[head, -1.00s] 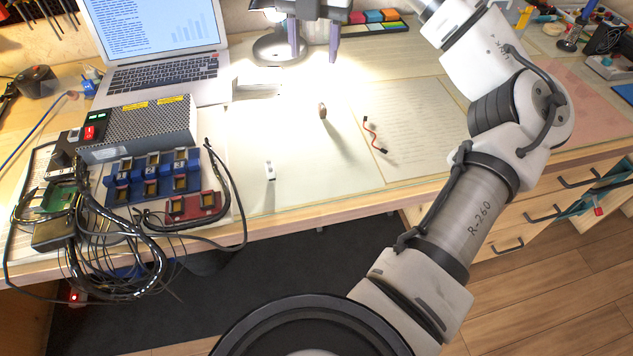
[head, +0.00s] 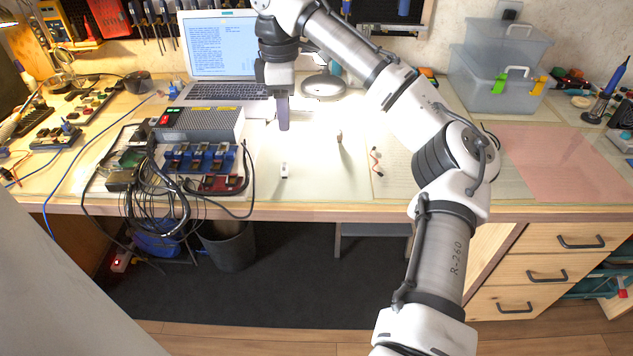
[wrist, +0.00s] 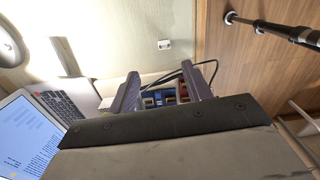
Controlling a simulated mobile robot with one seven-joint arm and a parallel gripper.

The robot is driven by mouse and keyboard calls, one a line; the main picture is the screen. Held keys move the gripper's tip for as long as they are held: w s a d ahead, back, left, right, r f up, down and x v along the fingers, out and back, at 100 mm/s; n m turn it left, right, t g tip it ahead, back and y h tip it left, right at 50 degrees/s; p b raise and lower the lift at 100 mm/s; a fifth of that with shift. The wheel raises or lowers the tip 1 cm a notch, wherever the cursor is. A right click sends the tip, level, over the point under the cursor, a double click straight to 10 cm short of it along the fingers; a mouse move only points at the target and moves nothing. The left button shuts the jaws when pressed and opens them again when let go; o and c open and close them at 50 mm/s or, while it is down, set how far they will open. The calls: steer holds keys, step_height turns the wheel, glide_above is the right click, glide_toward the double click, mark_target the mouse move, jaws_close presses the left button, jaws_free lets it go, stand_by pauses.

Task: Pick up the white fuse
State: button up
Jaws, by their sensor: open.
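The white fuse (head: 284,170) stands small on the pale mat near the table's front, right of the red fuse block. It also shows in the wrist view (wrist: 164,44), above my fingertips in the picture and apart from them. My gripper (head: 283,125) is over the table behind the fuse, pointing down and empty. In the wrist view my gripper (wrist: 161,75) has its two purple-grey fingers spread wide, with the fuse blocks seen between and beyond them.
Blue fuse holders (head: 199,158) and a red block (head: 222,184) stand left of the fuse, with loose black cables. A grey power box (head: 200,123), a laptop (head: 222,50), a brown round piece (head: 339,135) and a red-black wire (head: 376,161) are nearby. The mat around the fuse is clear.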

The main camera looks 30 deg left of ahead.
glide_above(284, 165)
steer(key=shift+m, duration=0.3)
step_height(284, 165, down, 8)
steer(key=shift+w+r+b, duration=0.1)
steer(key=shift+b, duration=0.35)
steer(key=shift+f, duration=3.1)
steer(key=c, duration=1.1)
steer(key=shift+o, duration=0.2)
steer(key=shift+r, duration=0.15)
